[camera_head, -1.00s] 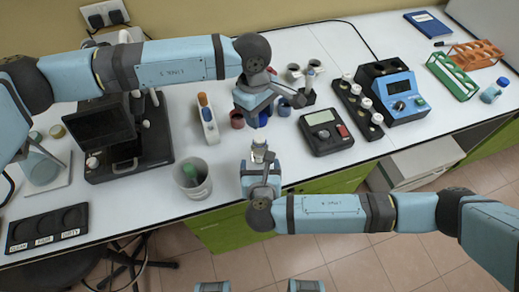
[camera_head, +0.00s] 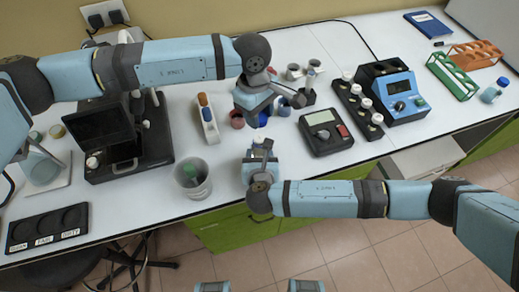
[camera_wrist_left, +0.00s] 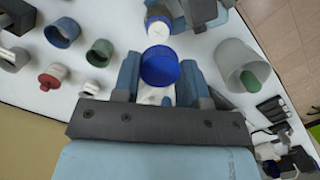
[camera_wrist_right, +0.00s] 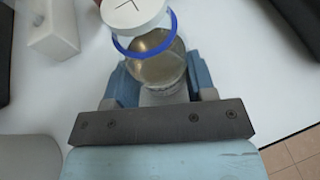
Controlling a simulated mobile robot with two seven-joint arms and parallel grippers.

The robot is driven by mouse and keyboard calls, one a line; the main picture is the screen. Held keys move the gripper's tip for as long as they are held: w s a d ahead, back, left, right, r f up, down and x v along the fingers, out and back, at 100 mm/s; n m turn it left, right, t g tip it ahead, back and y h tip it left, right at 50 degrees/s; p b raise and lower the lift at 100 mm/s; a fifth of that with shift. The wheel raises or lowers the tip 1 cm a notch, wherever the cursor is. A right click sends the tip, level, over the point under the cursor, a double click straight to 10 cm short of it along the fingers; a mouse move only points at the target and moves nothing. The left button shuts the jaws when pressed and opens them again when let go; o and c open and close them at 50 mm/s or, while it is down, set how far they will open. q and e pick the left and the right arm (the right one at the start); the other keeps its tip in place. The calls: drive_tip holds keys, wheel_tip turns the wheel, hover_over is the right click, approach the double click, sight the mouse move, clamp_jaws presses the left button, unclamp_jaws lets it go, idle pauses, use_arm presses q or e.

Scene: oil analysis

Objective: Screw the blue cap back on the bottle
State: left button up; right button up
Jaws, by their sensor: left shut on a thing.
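The blue cap (camera_wrist_left: 160,66) sits between the fingers of my left gripper (camera_wrist_left: 162,85), which is shut on it; in the head view my left gripper (camera_head: 262,112) hangs over the table. In the head view my right gripper (camera_head: 260,158) is at the table's front edge, largely covering the bottle.
A beaker (camera_head: 192,178) with a green item stands left of my right gripper. A black scale (camera_head: 326,131) and a blue instrument (camera_head: 402,97) stand to the right. Small cups (camera_head: 237,119) are close to my left gripper. A black machine (camera_head: 130,150) stands at left.

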sight(259, 134)
drive_tip(key=shift+c, duration=0.7)
use_arm(q)
drive_tip(key=shift+f, duration=2.5)
drive_tip(key=shift+f, duration=0.1)
drive_tip(key=shift+f, duration=0.8)
drive_tip(key=shift+f, duration=0.55)
